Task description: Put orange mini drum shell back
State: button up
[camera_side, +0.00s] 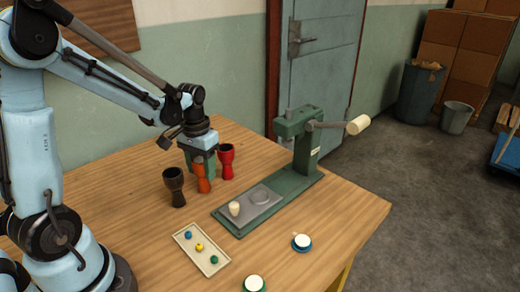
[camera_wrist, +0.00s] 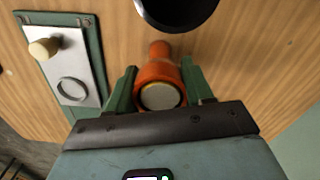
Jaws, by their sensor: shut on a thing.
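The orange mini drum shell (camera_side: 204,184) is upright between its neighbours on the wooden table. My gripper (camera_side: 203,166) comes from above, its green fingers shut on the sides of the orange shell's upper bowl. In the wrist view the orange shell (camera_wrist: 160,70) sits between the two fingers, with a pale round disc in its mouth facing me. I cannot tell whether its foot touches the table. A black drum shell (camera_side: 175,188) stands to its left and a red one (camera_side: 227,160) to its right. The black one's open dark mouth (camera_wrist: 178,10) shows at the wrist view's top.
A green lever press (camera_side: 297,140) stands at the right, with a grey plate (camera_side: 252,203) bearing a cream knob (camera_side: 235,208) and a ring. A tray (camera_side: 202,250) with small coloured balls lies in front. Two white-topped discs (camera_side: 302,242) (camera_side: 254,284) lie near the front edge.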

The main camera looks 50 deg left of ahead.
jog(key=o, duration=1.1)
notch_tip(320, 180, up, 12)
jog(key=shift+f, duration=0.25)
jog(key=shift+d+r, duration=0.15)
jog(key=shift+r, duration=0.2)
jog(key=shift+s+d, duration=0.1)
jog(key=shift+d, duration=0.25)
jog(key=shift+s+d+f+m+t, duration=0.65)
jog(key=shift+d+t, duration=0.55)
jog(key=shift+d, duration=0.65)
jog(key=shift+s+d+f+m+t, duration=0.35)
jog(key=shift+s+d+m+t, duration=0.25)
jog(key=shift+d+t, duration=0.9)
jog(key=shift+s+d+f+m+t, duration=0.5)
jog(key=shift+s+d+t, duration=0.35)
jog(key=shift+d, duration=1.3)
